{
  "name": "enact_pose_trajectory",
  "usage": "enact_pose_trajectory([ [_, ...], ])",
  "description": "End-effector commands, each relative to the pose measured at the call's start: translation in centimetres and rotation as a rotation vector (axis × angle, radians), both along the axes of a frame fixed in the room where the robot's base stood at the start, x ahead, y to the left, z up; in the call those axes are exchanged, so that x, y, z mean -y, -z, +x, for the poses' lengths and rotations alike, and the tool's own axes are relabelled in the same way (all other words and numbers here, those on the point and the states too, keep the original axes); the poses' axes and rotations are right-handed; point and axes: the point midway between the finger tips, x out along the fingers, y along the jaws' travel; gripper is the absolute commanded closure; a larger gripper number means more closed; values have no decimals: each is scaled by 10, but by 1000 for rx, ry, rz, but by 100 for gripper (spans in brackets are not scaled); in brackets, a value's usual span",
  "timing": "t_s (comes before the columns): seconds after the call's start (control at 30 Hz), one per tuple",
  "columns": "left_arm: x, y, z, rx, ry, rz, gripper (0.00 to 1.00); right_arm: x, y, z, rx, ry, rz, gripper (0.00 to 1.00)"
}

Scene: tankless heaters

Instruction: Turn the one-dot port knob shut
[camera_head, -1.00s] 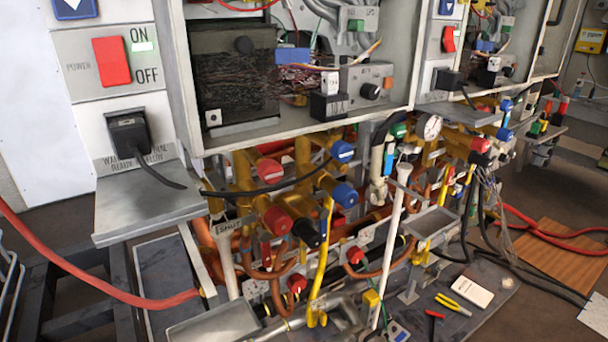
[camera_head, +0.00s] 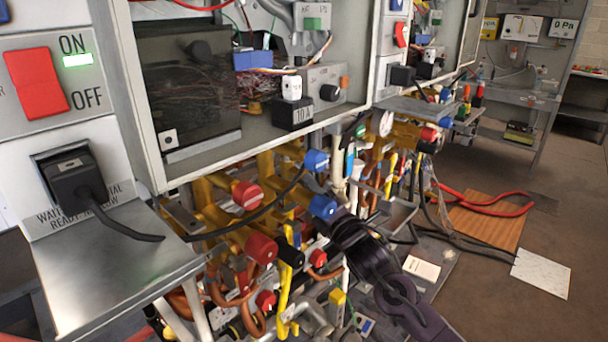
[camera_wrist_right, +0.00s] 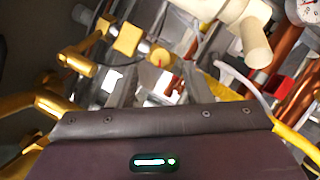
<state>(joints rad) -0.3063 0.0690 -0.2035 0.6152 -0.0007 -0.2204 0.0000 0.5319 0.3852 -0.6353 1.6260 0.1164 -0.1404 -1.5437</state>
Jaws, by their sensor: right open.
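Several red, blue and black knobs sit on the yellow pipes under the heater cabinet. An upper blue knob (camera_head: 316,161) and a lower blue knob (camera_head: 322,206) are close to my right gripper (camera_head: 318,187). Red knobs (camera_head: 247,195) and (camera_head: 262,248) and a black knob (camera_head: 291,252) are further left. No dot marks are readable, so I cannot tell which is the one-dot port knob. My right gripper is open, its fingers pointing into the pipes. In the right wrist view, a yellow fitting with a red centre (camera_wrist_right: 160,58) lies ahead of the fingers. My left gripper is out of view.
The open cabinet (camera_head: 270,130) overhangs the pipes. A black cable (camera_head: 250,218) crosses the knobs. Open floor (camera_head: 510,310) lies to the right.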

Motion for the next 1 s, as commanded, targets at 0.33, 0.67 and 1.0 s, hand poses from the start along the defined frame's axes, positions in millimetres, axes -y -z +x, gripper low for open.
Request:
enact_pose_trajectory([
  [0.33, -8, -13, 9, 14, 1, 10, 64, -22, -11, 45, -3, -1, 4, 55],
  [0.67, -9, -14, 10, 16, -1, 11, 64, -26, -12, 53, -4, -1, 3, 55],
  [1.0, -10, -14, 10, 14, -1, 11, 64, -26, -12, 53, -5, 0, 2, 86],
])
